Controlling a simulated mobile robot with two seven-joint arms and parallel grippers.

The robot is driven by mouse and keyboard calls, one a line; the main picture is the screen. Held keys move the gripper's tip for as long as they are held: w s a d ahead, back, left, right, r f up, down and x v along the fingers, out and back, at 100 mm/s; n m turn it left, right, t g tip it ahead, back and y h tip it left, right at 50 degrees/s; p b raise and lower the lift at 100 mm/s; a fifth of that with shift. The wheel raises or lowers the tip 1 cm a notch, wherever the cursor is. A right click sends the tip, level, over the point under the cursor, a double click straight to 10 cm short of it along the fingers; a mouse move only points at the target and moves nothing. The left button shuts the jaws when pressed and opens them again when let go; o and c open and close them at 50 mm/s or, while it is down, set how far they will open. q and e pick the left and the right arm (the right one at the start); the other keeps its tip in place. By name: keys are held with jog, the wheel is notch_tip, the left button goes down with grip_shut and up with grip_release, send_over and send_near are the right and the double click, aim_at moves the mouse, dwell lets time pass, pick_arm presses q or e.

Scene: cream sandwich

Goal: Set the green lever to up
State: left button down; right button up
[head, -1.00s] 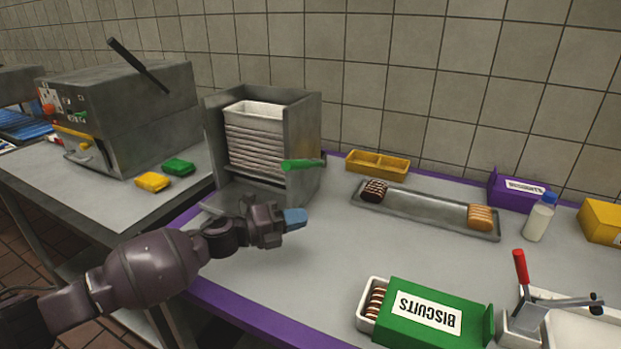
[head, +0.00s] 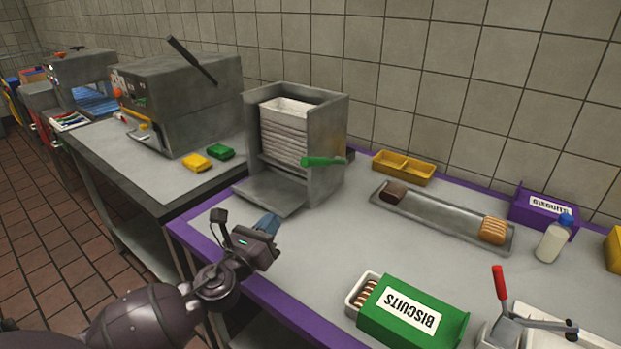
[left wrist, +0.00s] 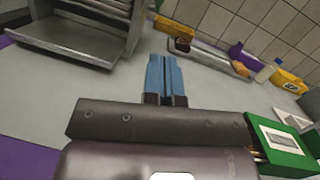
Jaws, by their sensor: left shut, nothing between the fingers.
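The green lever (head: 324,161) sticks out from the right side of the grey metal dispenser (head: 325,115), which holds a stack of white trays. The lever lies about level, pointing left across the dispenser's front edge. My left gripper (head: 267,226) is in front of and below the dispenser, near the table's purple front edge, apart from the lever. Its blue fingers are together and empty, as the left wrist view (left wrist: 166,78) also shows. The lever cannot be made out in the left wrist view. My right gripper is not in view.
A green biscuit box (head: 412,312) lies at the front right, beside a red-handled lever device (head: 500,300). A long metal tray (head: 445,218) with two biscuit pieces and a yellow divided box (head: 403,167) are behind. The table middle is clear.

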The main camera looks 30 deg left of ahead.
pick_arm(q)
jog(key=w+a+r+p, duration=0.1)
jog(key=w+r, duration=0.3)
jog(key=w, duration=0.8)
jog(key=shift+a+r+p, duration=0.15)
jog(key=shift+r+p, duration=0.2)
jog(key=shift+p, duration=0.05)
